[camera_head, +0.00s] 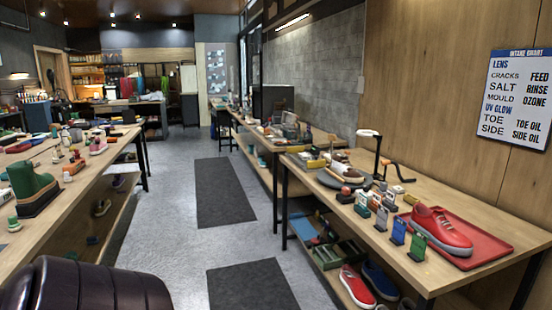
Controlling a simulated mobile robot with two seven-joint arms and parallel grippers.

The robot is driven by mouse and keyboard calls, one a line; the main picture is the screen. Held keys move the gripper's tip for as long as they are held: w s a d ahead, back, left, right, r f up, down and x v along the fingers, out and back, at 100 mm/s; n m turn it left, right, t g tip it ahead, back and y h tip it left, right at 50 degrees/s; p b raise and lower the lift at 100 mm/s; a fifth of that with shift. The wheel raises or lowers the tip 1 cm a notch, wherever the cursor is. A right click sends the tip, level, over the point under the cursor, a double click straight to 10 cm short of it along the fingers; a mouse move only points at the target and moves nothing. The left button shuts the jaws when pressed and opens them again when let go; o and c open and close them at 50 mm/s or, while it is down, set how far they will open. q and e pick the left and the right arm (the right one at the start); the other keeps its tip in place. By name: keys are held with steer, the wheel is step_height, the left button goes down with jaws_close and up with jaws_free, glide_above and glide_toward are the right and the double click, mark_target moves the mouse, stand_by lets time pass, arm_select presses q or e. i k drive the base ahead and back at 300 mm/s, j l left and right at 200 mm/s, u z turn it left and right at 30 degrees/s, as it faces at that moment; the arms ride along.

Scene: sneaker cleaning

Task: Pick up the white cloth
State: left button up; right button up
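I cannot make out a white cloth for certain in the head view. Small pale items lie on the right workbench (478,205), too small to identify. A red sneaker (440,230) with a grey sole sits on a red tray (486,245) at that bench's near end. Several small bottles and upright blue and green cards (398,232) stand left of the tray. A lamp with a white head (368,133) stands farther back, by a round dark stand. Neither of my grippers is in view.
A dark padded seat-like shape (85,288) fills the lower left. Shoes lie on the right bench's lower shelf. The grey aisle between, with dark mats (226,190), is clear.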

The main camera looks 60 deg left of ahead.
mark_target(305, 157)
steer(key=u, duration=1.8)
steer(key=i+j+u, duration=0.2)
steer(key=i, duration=0.15)
steer(key=i+u, duration=0.15)
steer(key=i, duration=0.2)
steer(key=i+u, duration=0.2)
steer(key=i, duration=1.1)
steer(key=i+j+z, duration=0.2)
steer(key=i, duration=0.4)
steer(key=i+j+z, duration=0.2)
steer(key=i, duration=0.35)
steer(key=i+j+z, duration=0.1)
steer(key=i+z, duration=0.3)
steer(key=i+j+z, duration=0.2)
steer(key=z, duration=0.25)
steer(key=i+j+z, duration=0.25)
steer(key=z, duration=0.15)
steer(key=i+j+z, duration=0.2)
steer(key=j+z, duration=0.2)
